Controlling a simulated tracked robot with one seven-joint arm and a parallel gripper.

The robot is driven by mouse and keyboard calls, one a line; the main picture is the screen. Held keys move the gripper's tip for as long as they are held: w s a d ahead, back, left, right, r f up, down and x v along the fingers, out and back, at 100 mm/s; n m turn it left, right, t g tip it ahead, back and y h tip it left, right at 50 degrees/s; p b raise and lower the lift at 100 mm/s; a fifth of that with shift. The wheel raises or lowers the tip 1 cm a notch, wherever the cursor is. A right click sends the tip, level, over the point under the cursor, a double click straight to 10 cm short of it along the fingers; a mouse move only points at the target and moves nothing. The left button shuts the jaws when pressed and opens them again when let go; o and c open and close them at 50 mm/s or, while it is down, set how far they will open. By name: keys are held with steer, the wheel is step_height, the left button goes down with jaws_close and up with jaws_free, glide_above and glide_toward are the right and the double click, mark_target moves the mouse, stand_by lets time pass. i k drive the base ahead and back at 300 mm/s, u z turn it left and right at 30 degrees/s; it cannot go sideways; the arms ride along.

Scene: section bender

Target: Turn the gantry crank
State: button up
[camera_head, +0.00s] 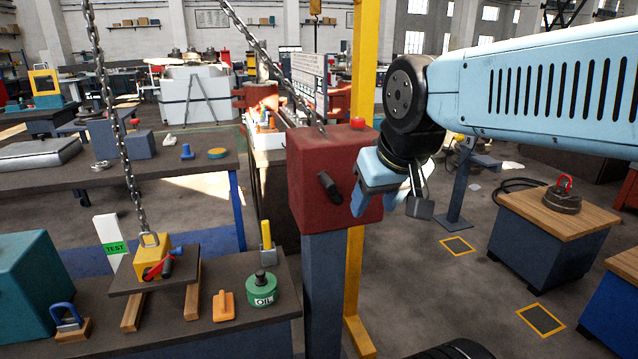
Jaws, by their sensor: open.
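The gantry crank (329,187) is a short black handle on the front face of a dark red box (305,165). The box sits on a blue-grey post beside a yellow upright. My gripper (389,208) hangs from my light blue arm just right of the crank, in front of the box's right side. Its two fingers are spread and empty. The left finger is close to the crank in the picture, with a gap between them; the depth between them is hard to judge. My gripper covers part of the box's right side.
A red button (357,123) tops the box. A chain (120,150) hangs left to a yellow block (152,262) on a raised plate. A green oil can (262,288) stands on the near bench. A wood-topped block (556,215) is at right. Floor between post and block is mostly open.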

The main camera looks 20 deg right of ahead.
mark_target(336, 197)
steer(key=u, duration=0.9)
steer(key=i, duration=0.1)
steer(key=z, duration=2.95)
steer(key=k, duration=0.9)
steer(key=u, duration=3.9)
steer(key=k, duration=0.1)
steer(key=z, duration=1.4)
